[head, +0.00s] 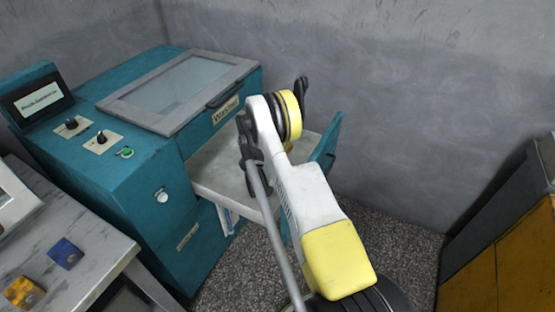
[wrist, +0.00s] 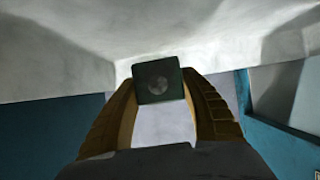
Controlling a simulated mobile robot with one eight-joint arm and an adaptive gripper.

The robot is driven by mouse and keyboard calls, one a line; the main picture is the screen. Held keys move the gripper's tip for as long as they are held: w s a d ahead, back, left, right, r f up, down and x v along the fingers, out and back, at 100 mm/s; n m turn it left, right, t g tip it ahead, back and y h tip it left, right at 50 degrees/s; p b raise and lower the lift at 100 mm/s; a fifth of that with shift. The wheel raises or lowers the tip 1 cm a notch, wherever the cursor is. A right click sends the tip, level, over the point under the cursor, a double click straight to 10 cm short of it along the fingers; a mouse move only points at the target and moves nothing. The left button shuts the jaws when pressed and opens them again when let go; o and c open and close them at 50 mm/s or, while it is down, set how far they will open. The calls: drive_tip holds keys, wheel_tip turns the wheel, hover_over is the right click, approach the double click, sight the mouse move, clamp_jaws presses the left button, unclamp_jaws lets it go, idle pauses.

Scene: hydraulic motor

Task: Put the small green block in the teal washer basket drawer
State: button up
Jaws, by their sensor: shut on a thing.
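The teal washer (head: 130,165) stands at the left in the head view. Its basket drawer (head: 205,170) is pulled out at the front and has a pale inside. In the wrist view, my gripper (wrist: 158,88) is shut on the small green block (wrist: 158,83), a dark green cube with a round grey mark, held between the two fingertips. Pale surfaces (wrist: 50,70) lie behind the block, with teal panels at both sides. In the head view, my arm hides part of the drawer, and the block cannot be made out there.
A grey table (head: 75,235) at the lower left carries a blue block (head: 65,253) and a yellow block (head: 23,292). The washer's glass lid (head: 180,90) is closed. A grey wall (head: 400,100) stands behind. A yellow and grey cabinet (head: 510,245) is at the right. Speckled floor lies between.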

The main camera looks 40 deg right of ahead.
wheel_tip(320, 180, down, 5)
drive_tip(key=shift+f+b, duration=0.1)
drive_tip(key=shift+b, duration=0.85)
drive_tip(key=o, duration=1.3)
drive_tip(key=shift+o, duration=0.2)
drive_tip(key=shift+r, duration=0.2)
